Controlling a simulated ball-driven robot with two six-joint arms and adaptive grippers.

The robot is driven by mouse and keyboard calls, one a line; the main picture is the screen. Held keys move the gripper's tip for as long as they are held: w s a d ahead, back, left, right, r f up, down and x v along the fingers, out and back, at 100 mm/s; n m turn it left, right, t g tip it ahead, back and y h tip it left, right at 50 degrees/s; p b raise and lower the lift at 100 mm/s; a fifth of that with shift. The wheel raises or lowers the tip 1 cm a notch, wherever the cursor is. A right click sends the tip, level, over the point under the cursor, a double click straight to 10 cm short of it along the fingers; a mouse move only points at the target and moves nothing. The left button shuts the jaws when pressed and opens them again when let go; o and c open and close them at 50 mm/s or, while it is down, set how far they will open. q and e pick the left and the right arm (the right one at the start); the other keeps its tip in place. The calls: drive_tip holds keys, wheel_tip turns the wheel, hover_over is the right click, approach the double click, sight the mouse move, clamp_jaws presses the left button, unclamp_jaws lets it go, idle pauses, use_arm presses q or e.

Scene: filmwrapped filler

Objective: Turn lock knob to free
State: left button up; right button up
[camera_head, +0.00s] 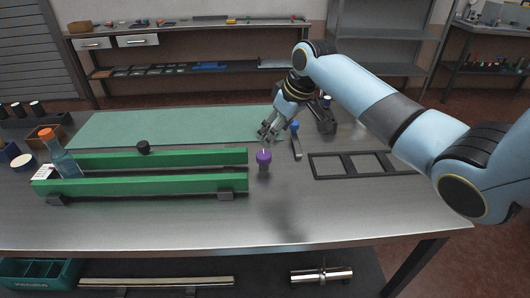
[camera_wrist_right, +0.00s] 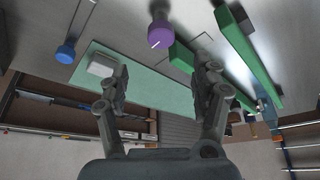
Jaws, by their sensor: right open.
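A purple knob (camera_head: 264,157) stands on the grey metal table, just right of the ends of two green rails. In the right wrist view the purple knob (camera_wrist_right: 160,38) shows a short white line on its top. My right gripper (camera_head: 268,133) is above and behind the knob in the head view, apart from it. In the wrist view its two fingers (camera_wrist_right: 165,76) are spread, with nothing held between them. The knob appears beyond the fingertips. My left gripper is not in view.
A blue-topped handle (camera_head: 295,128) stands close right of the gripper. A black frame (camera_head: 350,174) lies further right. A green mat (camera_head: 160,127) covers the back. The front table strip is clear.

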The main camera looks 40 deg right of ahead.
sight(264, 154)
drive_tip(key=x, duration=1)
drive_tip(key=shift+f+b, duration=0.2)
drive_tip(key=shift+b, duration=0.2)
drive_tip(key=shift+c, duration=0.2)
drive_tip(key=c, duration=1.1)
